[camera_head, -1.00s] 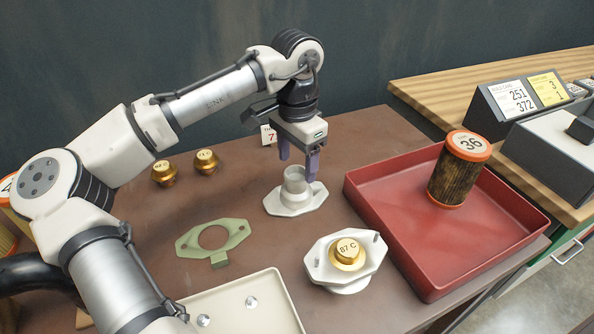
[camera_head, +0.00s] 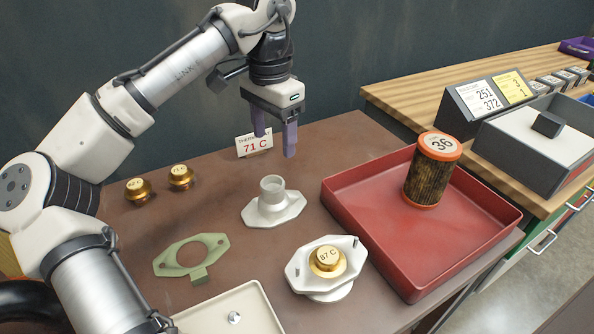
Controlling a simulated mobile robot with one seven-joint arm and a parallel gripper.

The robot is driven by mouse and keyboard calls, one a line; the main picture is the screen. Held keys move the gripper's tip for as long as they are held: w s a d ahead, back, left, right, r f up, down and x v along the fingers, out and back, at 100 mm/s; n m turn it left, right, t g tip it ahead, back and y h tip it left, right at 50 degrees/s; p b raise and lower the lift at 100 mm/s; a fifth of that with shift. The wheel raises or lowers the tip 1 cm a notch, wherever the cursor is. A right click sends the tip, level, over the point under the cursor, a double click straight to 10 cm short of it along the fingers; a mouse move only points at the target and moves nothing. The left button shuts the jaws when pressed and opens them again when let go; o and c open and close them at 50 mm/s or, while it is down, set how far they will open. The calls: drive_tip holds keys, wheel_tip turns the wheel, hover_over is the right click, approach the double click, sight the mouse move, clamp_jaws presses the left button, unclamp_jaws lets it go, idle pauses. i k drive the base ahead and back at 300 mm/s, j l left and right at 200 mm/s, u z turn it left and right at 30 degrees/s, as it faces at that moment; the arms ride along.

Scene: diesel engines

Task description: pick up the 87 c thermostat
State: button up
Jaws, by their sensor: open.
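The 87 C thermostat (camera_head: 328,260) is a gold disc with "87 C" on its top. It sits in the white housing (camera_head: 298,272) at the front middle of the brown table. My gripper (camera_head: 274,146) is open and empty, fingers pointing down, above the table behind the other white part. It is up and to the left of the 87 C thermostat, well apart from it. Two more gold thermostats, one (camera_head: 139,190) and another (camera_head: 181,177), stand at the back left; their labels are too small to read surely.
A white flanged neck piece (camera_head: 272,207) stands behind the housing. A green gasket (camera_head: 190,258) lies to the left, with a cream tray (camera_head: 255,312) in front. A red tray (camera_head: 345,215) holds an orange-topped filter (camera_head: 433,170) marked 36. A "71 C" sign (camera_head: 254,145) stands behind my gripper.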

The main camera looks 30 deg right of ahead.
sight(325, 262)
drive_tip(key=z, duration=0.75)
